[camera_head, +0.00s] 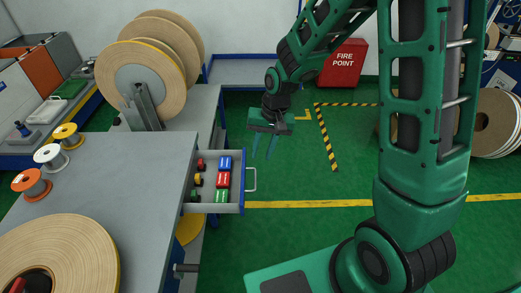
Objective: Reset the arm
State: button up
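My gripper (262,157) hangs fingers-down at the end of my green arm, above and behind the open drawer (243,196) as seen from the head camera. Its two thin fingers are apart with a visible gap, and nothing shows between them. The drawer sticks out to the right from under the grey bench. The gripper appears clear of the drawer and the bench.
Large tape reels (145,78) stand on the rear bench. Small spools (50,156) and a big flat reel (65,255) sit on the near bench (125,175). A red fire point box (343,63) stands behind. Green floor right of the drawer is open.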

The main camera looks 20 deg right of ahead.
jog(key=s+d+r+m+h, duration=0.1)
jog(key=s+d+r, duration=0.4)
jog(key=d, duration=0.3)
jog(key=s+d+r+h, duration=0.1)
jog(key=s+d+r, duration=0.3)
jog(key=d+r, duration=0.25)
jog(key=s+d+r+m, duration=0.1)
jog(key=s+d, duration=0.3)
jog(key=s, duration=0.4)
jog(key=s+d+r+m, duration=0.1)
jog(key=s+d+r, duration=0.2)
jog(key=s, duration=0.6)
jog(key=shift+s+d+r+g, duration=0.3)
jog(key=shift+d+r, duration=0.05)
jog(key=shift+r, duration=0.15)
jog(key=shift+a, duration=0.1)
